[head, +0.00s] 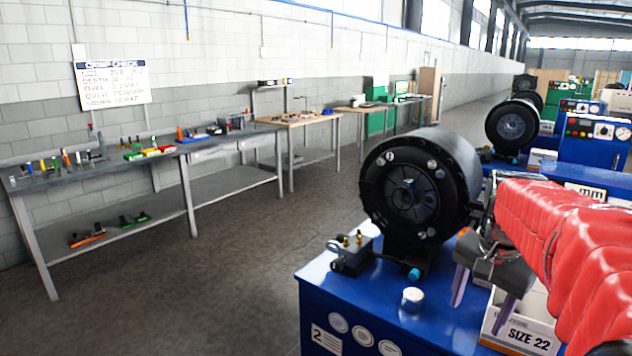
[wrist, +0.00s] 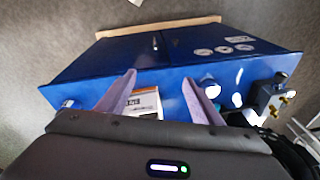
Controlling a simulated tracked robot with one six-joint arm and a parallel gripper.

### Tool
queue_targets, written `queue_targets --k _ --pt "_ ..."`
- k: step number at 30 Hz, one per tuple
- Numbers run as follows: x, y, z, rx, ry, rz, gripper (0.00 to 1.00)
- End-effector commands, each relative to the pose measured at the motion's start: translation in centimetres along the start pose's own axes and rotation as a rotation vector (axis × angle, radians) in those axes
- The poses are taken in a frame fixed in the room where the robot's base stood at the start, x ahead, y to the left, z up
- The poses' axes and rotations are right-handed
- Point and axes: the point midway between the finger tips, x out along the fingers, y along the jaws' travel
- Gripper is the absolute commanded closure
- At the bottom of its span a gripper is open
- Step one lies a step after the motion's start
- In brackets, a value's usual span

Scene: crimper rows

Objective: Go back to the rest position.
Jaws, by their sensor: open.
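My gripper (head: 478,288) is at the right in the head view, at the end of my red-sleeved arm, above the blue cabinet (head: 380,318). Its two fingers are apart, with nothing seen between them. In the wrist view both lilac fingers of my gripper (wrist: 160,95) spread wide over the blue cabinet top (wrist: 90,72). A white box marked SIZE 22 (head: 520,335) stands below and right of the fingers in the head view. A white box (wrist: 146,103) also shows between the fingers in the wrist view.
A large black crimper head (head: 415,190) stands on the cabinet close beside my gripper. A small silver cylinder (head: 412,298) and a block with brass fittings (head: 350,252) sit on the top. More blue machines (head: 590,135) stand behind. The floor (head: 230,270) toward the left workbench (head: 120,165) is clear.

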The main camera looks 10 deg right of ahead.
Motion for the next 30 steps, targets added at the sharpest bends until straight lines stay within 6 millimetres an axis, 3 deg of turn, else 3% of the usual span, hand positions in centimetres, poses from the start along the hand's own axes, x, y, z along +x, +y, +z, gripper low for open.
queue_targets --k 6,13,24,30 --pt "-1.4 -2.0 6.2 -0.228 0.044 -0.054 0.4" --pt "-2.0 -2.8 12.4 -0.46 0.091 -0.109 0.4" --pt "-1.6 -2.2 21.6 -0.827 0.175 -0.204 0.4" --pt "-0.7 -1.2 25.6 -1.004 0.219 -0.251 0.4"
